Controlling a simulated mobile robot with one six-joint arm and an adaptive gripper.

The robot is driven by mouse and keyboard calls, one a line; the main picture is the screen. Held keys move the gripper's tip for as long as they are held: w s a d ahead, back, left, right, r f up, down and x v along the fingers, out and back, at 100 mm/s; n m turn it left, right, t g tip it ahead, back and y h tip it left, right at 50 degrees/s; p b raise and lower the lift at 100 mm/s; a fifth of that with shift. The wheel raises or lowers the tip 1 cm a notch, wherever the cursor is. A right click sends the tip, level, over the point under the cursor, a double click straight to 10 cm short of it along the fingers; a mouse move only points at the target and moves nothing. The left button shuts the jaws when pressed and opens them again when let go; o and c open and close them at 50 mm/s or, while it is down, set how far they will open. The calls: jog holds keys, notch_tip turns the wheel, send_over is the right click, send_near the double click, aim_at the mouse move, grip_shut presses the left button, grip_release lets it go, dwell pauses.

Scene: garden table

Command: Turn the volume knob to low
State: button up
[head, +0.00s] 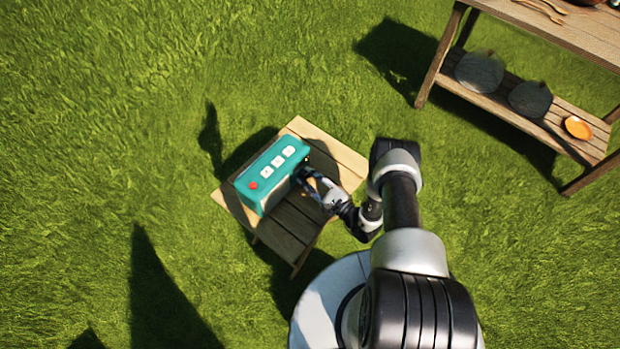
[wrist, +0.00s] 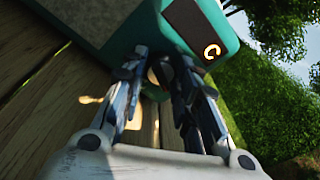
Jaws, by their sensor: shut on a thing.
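A teal box-shaped device (head: 268,176) stands on a small wooden table (head: 289,232). Its top has a red round button and several white buttons. In the wrist view, the device (wrist: 128,57) fills the upper middle, with a dark panel (wrist: 196,29) and a glowing orange curved mark on its face. My gripper (head: 305,175) reaches the device's right side in the head view. In the wrist view, my gripper (wrist: 160,68) is shut on a small round knob (wrist: 157,74) at the device's face. The fingers hide most of the knob, so its pointer cannot be seen.
The small table's planks (wrist: 32,105) lie close beside my fingers. A wooden shelf table (head: 545,35) stands at the upper right, with dark rounded things and an orange bowl (head: 577,128) on its lower shelf. Open grass surrounds both tables.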

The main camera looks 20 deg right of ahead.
jog(key=n, duration=0.4)
jog(key=shift+n+t, duration=0.3)
dwell(0.3)
jog(key=o, duration=1.1)
jog(key=v, duration=1.2)
jog(key=shift+n, duration=0.3)
